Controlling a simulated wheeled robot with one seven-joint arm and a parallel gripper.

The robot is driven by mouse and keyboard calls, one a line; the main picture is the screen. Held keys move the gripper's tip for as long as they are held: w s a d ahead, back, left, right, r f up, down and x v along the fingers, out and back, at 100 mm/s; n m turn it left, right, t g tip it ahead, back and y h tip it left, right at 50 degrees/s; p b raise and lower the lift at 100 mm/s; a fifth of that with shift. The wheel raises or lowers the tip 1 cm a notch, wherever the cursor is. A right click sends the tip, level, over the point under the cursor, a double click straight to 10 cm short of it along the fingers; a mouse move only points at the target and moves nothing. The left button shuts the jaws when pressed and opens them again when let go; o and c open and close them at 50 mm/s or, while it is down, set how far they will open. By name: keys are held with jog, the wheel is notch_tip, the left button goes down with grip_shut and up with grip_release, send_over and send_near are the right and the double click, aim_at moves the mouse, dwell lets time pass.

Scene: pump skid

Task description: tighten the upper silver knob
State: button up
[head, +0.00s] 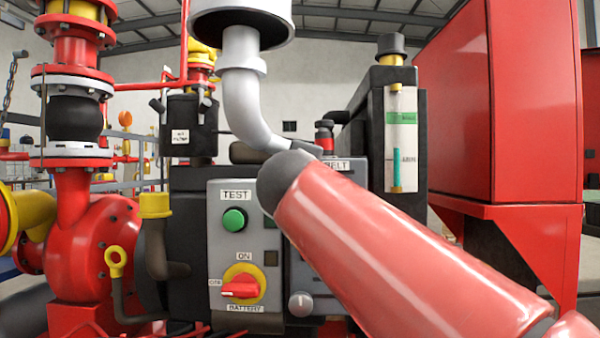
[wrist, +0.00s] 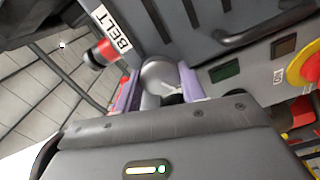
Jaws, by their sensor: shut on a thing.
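In the wrist view, a round silver knob (wrist: 158,73) sits between the two purple-grey fingers of my gripper (wrist: 158,80). The fingers are shut on it, one on each side. The knob is by the dark engine panel, near the BELT label (wrist: 110,27). In the head view my red arm covers this spot, so the gripper and this knob are hidden there. I cannot tell the held knob's turn angle.
The control box carries a green TEST button (head: 234,220) and a red switch (head: 241,288) on a yellow disc. A grey exhaust pipe (head: 240,95) rises above my arm. A large red cabinet (head: 497,110) stands at the right. A red-and-black cap (wrist: 101,53) is near the fingers.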

jog(key=n+p, duration=0.1)
jog(key=n, duration=1)
jog(key=shift+f+n, duration=0.1)
jog(key=shift+n, duration=0.3)
dwell(0.3)
jog(key=o, duration=1)
jog(key=shift+c, duration=0.2)
jog(key=s+b, duration=0.1)
jog(key=s, duration=0.6)
jog(key=shift+s+a, duration=0.15)
jog(key=shift+s, duration=0.25)
